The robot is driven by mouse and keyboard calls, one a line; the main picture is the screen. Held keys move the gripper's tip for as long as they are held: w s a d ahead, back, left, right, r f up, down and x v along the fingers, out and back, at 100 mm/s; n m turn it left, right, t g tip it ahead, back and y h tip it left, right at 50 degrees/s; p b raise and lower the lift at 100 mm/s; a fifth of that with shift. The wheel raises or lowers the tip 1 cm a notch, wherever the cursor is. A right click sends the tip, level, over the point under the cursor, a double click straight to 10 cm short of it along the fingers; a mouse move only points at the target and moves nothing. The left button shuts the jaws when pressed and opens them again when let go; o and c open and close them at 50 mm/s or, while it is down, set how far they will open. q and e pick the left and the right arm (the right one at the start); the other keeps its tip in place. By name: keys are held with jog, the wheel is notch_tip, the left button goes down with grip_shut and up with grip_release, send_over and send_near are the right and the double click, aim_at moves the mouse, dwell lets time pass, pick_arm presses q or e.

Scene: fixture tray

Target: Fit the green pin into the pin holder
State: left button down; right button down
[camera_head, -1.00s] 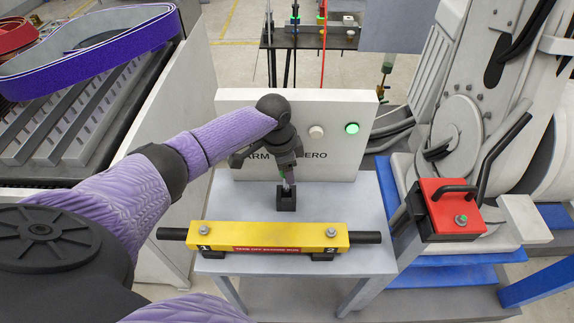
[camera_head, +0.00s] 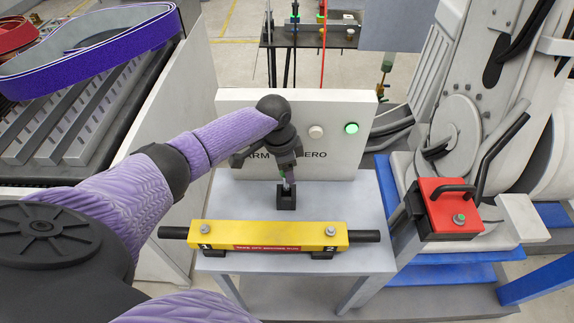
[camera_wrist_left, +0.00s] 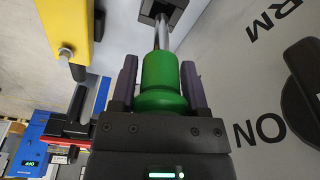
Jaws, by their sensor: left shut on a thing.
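My left gripper (camera_head: 287,173) is over the small black pin holder (camera_head: 286,200) on the grey table. In the left wrist view the green pin (camera_wrist_left: 162,82) is between the two fingers of the left gripper (camera_wrist_left: 160,85), which is shut on its green body. The pin's bare metal shaft points at the holder (camera_wrist_left: 172,12). The shaft's end meets the holder's opening in the picture; I cannot tell how deep it sits, if at all. In the head view the gripper hides most of the pin. My right gripper is not in view.
A yellow bar fixture (camera_head: 268,234) with a black rod lies across the table's front (camera_head: 345,265), nearer than the holder. A white panel (camera_head: 340,160) with a lit green button (camera_head: 351,128) stands behind. A red block with a black handle (camera_head: 450,205) is to the right.

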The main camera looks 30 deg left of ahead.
aim_at(288, 189)
pick_arm(q)
jog(key=shift+p, duration=0.3)
jog(key=shift+f+b, duration=2.15)
jog(key=shift+f, duration=0.85)
grip_release()
jog(key=shift+r, duration=0.1)
jog(key=r+p, duration=0.1)
jog(key=r, duration=0.2)
jog(key=r+p, duration=0.1)
jog(key=r, duration=0.1)
jog(key=s+a+r+p, duration=0.1)
jog(key=r, duration=0.2)
jog(key=shift+r, duration=0.85)
